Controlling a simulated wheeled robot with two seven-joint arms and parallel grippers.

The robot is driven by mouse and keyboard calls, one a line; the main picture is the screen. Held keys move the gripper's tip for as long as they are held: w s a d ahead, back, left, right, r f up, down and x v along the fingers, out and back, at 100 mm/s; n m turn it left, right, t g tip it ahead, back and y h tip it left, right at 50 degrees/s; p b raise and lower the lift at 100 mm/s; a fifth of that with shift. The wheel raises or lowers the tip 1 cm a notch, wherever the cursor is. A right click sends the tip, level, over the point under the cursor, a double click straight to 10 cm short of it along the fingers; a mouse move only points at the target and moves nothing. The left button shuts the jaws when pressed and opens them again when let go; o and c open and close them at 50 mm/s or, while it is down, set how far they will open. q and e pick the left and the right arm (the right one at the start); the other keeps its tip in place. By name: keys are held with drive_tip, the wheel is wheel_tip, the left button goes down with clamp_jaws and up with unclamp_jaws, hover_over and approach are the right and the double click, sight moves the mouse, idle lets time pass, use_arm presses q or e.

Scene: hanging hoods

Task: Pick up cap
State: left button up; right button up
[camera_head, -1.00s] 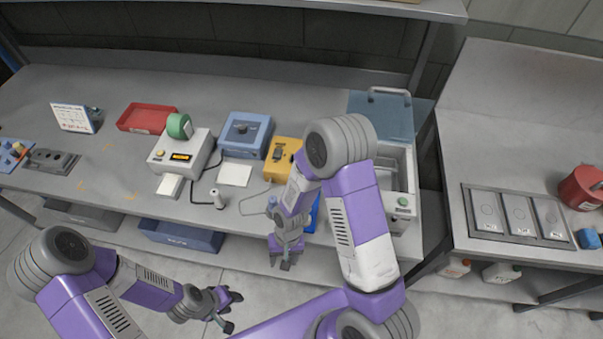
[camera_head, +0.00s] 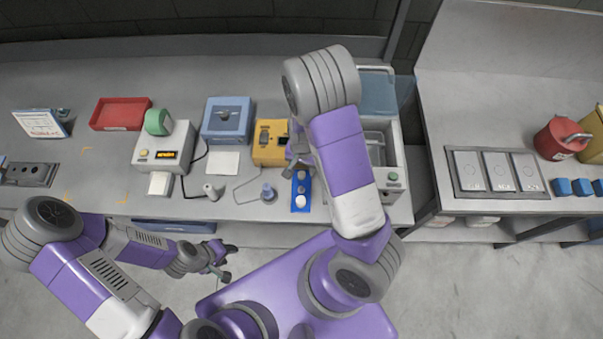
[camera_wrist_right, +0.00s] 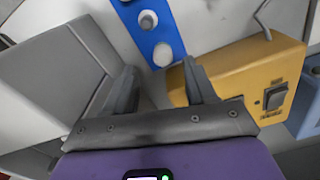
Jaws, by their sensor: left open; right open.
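A narrow blue strip (camera_head: 306,209) lies at the front edge of the bench with small round pale pieces on it; they look like caps, but I cannot tell which is the cap. A white round piece (camera_head: 300,202) sits at its near end. In the right wrist view the blue strip (camera_wrist_right: 157,33) is ahead of the fingertips, with a white piece (camera_wrist_right: 162,54) and a greyer piece (camera_wrist_right: 148,20). My right gripper (camera_head: 298,153) is open and empty above the strip's far end; its spread fingers (camera_wrist_right: 160,82) also show in the wrist view. My left gripper (camera_head: 226,262) is open and empty, low before the bench.
A yellow device (camera_head: 270,143) stands close beside my right gripper. A grey basin (camera_head: 385,145) is to its right. A blue box (camera_head: 227,120) is behind.

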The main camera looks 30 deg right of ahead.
sight(302, 174)
drive_tip(key=f, duration=0.4)
drive_tip(key=shift+w+a, duration=0.1)
drive_tip(key=shift+w, duration=0.1)
clamp_jaws()
